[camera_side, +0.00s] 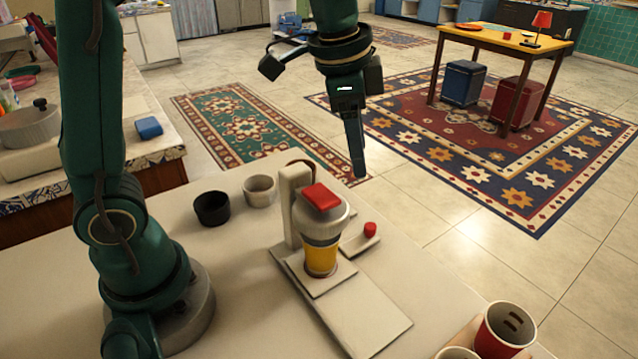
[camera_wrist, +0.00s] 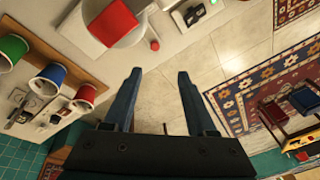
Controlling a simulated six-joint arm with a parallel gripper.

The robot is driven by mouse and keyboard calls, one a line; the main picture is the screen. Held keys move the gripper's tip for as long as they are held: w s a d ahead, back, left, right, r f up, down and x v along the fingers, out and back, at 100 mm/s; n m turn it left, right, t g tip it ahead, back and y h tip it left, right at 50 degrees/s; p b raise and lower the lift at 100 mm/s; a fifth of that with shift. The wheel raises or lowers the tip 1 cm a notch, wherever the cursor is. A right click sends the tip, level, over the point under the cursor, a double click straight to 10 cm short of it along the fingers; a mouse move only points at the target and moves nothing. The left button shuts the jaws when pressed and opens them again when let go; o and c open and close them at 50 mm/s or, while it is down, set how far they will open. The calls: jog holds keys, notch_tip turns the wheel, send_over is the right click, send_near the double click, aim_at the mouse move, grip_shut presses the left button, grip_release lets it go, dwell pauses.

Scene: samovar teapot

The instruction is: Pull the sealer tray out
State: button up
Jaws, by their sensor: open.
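The sealer (camera_side: 291,205) is a cream machine with a red-topped round head (camera_side: 321,198), standing on the white table. Its flat tray (camera_side: 345,310) lies in front of it, reaching toward the lower right, and a yellow cup (camera_side: 320,260) sits under the head. A small red knob (camera_side: 370,229) is at its right side. In the wrist view the sealer head (camera_wrist: 112,20) is at the top, with the red knob (camera_wrist: 155,45) beside it. My gripper (camera_wrist: 160,78) is open and empty. In the side view it hangs above and behind the sealer, touching nothing.
A black cup (camera_side: 212,208) and a cream cup (camera_side: 259,190) stand left of the sealer. Red and white cups sit in a holder at the table's front right (camera_side: 504,330). A counter with a pot (camera_side: 28,124) is at the left.

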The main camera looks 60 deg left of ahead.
jog(key=m+g, duration=0.1)
jog(key=g, duration=0.1)
send_over(371, 225)
notch_tip(371, 225, down, 6)
jog(key=shift+a+f, duration=0.1)
jog(key=shift+f, duration=0.05)
notch_tip(371, 225, down, 4)
jog(key=shift+r+g, duration=0.15)
jog(key=shift+g, duration=0.25)
jog(key=shift+f, duration=2.55)
grip_shut()
jog(key=shift+r, duration=0.1)
